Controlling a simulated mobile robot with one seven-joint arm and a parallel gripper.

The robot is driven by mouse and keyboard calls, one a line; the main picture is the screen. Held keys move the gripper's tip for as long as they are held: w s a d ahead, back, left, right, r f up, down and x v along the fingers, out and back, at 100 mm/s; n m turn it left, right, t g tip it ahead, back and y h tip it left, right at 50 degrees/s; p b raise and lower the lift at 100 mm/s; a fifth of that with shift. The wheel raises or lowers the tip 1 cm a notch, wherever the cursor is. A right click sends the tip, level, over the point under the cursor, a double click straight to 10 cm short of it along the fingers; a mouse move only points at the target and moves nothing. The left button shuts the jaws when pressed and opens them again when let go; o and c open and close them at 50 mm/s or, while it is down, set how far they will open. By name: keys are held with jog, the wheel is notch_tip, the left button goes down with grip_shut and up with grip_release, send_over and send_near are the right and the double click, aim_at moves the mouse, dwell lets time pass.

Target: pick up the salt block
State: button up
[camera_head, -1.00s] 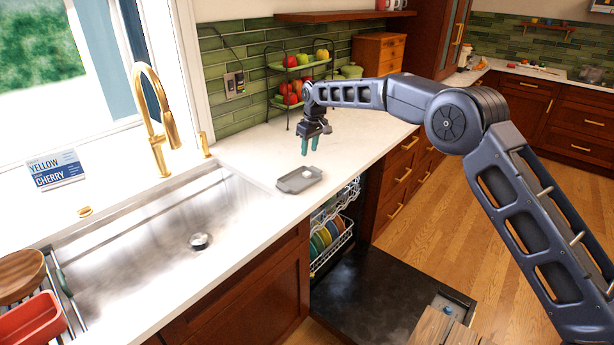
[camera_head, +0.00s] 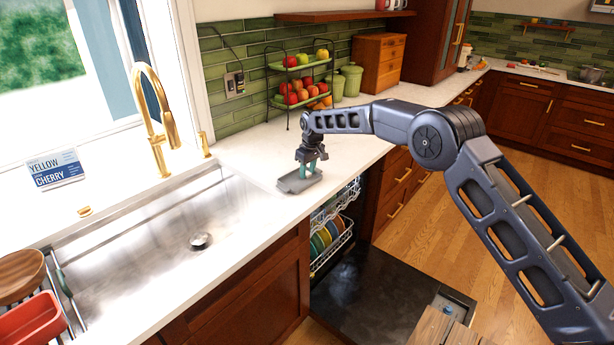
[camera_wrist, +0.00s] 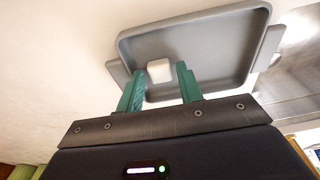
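The salt block (camera_wrist: 159,70) is a small whitish block lying in a grey tray (camera_wrist: 225,38) in the wrist view. The tray (camera_head: 290,187) rests on the white counter beside the sink in the head view, where my gripper hides the block. My gripper (camera_wrist: 160,84) has green fingers, spread apart with a gap between them. The fingertips are over the tray, one on each side of the block and a little short of it in the wrist view. I cannot tell whether they touch the tray. My gripper (camera_head: 306,172) points down in the head view.
The sink (camera_head: 150,245) with a gold faucet (camera_head: 156,120) lies left of the tray. A two-tier fruit rack (camera_head: 300,85) and green canisters (camera_head: 350,80) stand behind. The open dishwasher (camera_head: 332,240) with plates is below the counter edge. Counter right of the tray is clear.

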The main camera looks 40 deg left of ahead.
aim_at(308, 173)
jog(key=c, duration=0.7)
jog(key=shift+c, duration=0.2)
notch_tip(308, 173, up, 20)
